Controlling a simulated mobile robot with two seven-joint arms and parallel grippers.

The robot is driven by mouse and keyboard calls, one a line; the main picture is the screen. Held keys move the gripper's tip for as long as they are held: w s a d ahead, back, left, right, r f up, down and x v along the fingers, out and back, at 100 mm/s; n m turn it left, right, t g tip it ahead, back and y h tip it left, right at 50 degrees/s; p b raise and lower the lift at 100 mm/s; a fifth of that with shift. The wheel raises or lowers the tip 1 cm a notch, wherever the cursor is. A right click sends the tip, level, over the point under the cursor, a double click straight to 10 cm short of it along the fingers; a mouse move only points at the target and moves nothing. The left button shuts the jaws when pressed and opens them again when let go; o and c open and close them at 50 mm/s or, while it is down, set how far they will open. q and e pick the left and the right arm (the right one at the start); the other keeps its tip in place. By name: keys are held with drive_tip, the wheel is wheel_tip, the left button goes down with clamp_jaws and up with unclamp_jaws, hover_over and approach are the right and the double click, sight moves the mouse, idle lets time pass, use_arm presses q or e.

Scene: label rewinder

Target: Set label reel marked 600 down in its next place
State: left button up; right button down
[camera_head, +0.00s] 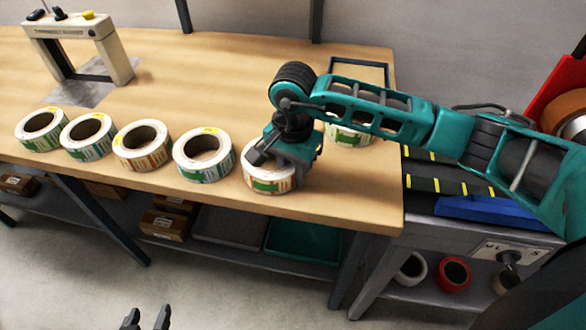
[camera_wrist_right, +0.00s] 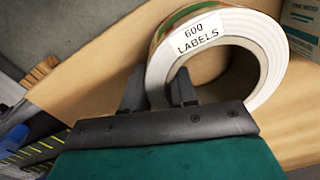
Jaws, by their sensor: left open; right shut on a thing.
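The label reel marked 600 (camera_wrist_right: 215,35) is a white ring with its printed label facing the right wrist view. My right gripper (camera_wrist_right: 158,92) is shut on its wall, one finger inside the core and one outside. In the head view, this reel (camera_head: 269,183) is at the right end of a row of reels, low over or on the wooden table (camera_head: 200,75); I cannot tell whether it touches. My right gripper (camera_head: 268,158) partly covers it. My left gripper (camera_head: 147,319) is open and empty at the bottom, in front of the table.
Several reels stand in the row: first (camera_head: 41,131), second (camera_head: 88,137), third (camera_head: 142,147), and nearest the held one (camera_head: 204,156). Another reel (camera_head: 350,133) is partly hidden behind my right arm, near a dark frame (camera_head: 358,62). A beige gantry device (camera_head: 76,42) stands back left.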

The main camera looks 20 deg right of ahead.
drive_tip(key=shift+f, duration=0.1)
drive_tip(key=shift+f, duration=0.15)
drive_tip(key=c, duration=0.9)
unclamp_jaws()
wheel_tip(320, 180, up, 12)
drive_tip(key=shift+b, duration=0.3)
drive_tip(key=shift+s, duration=0.1)
